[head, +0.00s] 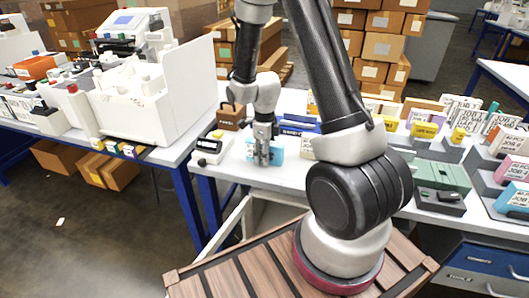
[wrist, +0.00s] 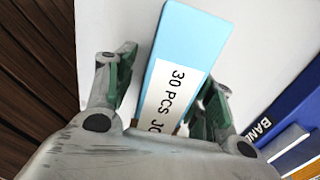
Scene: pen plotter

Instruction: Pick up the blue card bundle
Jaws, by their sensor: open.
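The blue card bundle (wrist: 193,42) is light blue with a white label reading "30 PCS JO...". In the wrist view it lies between the two open fingers of my gripper (wrist: 160,90), with a gap showing at the left finger and the right finger close to its edge. Its lower end is hidden behind the gripper body. In the head view the bundle (head: 277,148) is on the white table, partly covered by my gripper (head: 263,160), which points down over it.
A dark blue "BAN..." box (wrist: 285,105) is to the right of the bundle in the wrist view. In the head view a white device (head: 210,147) stands left of my gripper. Green trays (head: 440,178) and labelled card stacks fill the table's right. Bare tabletop (head: 240,172) lies in front.

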